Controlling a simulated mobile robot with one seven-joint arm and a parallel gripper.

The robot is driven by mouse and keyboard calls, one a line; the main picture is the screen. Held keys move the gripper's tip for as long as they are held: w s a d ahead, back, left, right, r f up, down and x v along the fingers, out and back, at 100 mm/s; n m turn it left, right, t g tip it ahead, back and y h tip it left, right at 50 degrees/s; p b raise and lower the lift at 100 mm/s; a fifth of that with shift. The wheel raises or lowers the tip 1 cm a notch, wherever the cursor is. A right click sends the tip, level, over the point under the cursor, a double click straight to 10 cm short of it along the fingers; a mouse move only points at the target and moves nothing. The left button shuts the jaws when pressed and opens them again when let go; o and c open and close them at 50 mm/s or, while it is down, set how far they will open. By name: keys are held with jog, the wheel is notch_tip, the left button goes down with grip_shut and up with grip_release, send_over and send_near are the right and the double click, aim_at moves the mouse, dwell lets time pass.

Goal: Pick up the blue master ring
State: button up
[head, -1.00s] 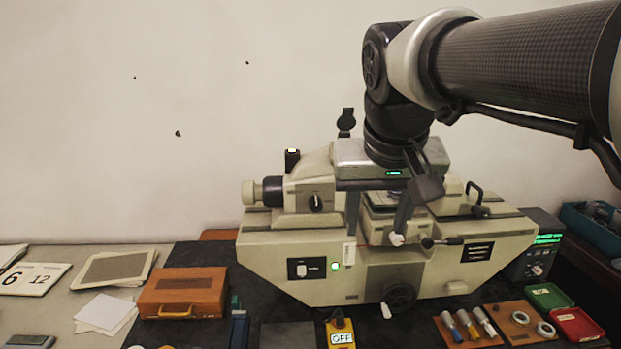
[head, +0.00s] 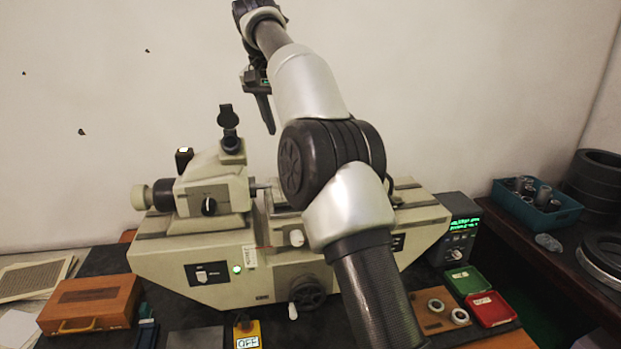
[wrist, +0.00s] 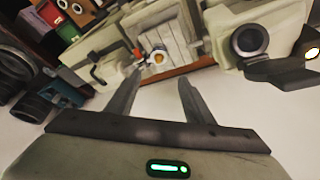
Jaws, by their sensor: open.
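I cannot make out a blue master ring in any view. Two pale ring-shaped parts, (head: 435,305) and (head: 459,316), lie on a wooden board (head: 432,325) at the front right; neither looks clearly blue. A small ring-like part with a yellowish rim (wrist: 158,58) shows on the measuring machine in the wrist view, between my fingers in the picture. My gripper (wrist: 158,88) is open with nothing between its fingers. In the head view my gripper (head: 262,105) is high up by the wall, above the machine and well away from the board.
The cream measuring machine (head: 200,265) fills the middle of the bench. Green (head: 465,280) and red (head: 490,309) boxes lie right of the board. A wooden case (head: 90,305) stands front left. A blue bin (head: 537,213) of metal cylinders and large dark rings (head: 597,178) are right.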

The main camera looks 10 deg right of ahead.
jog(key=shift+x, duration=8.85)
jog(key=shift+w+d+r, duration=0.1)
jog(key=shift+d+r, duration=0.05)
jog(key=shift+d, duration=0.05)
jog(key=c, duration=1)
jog(key=shift+r, duration=0.1)
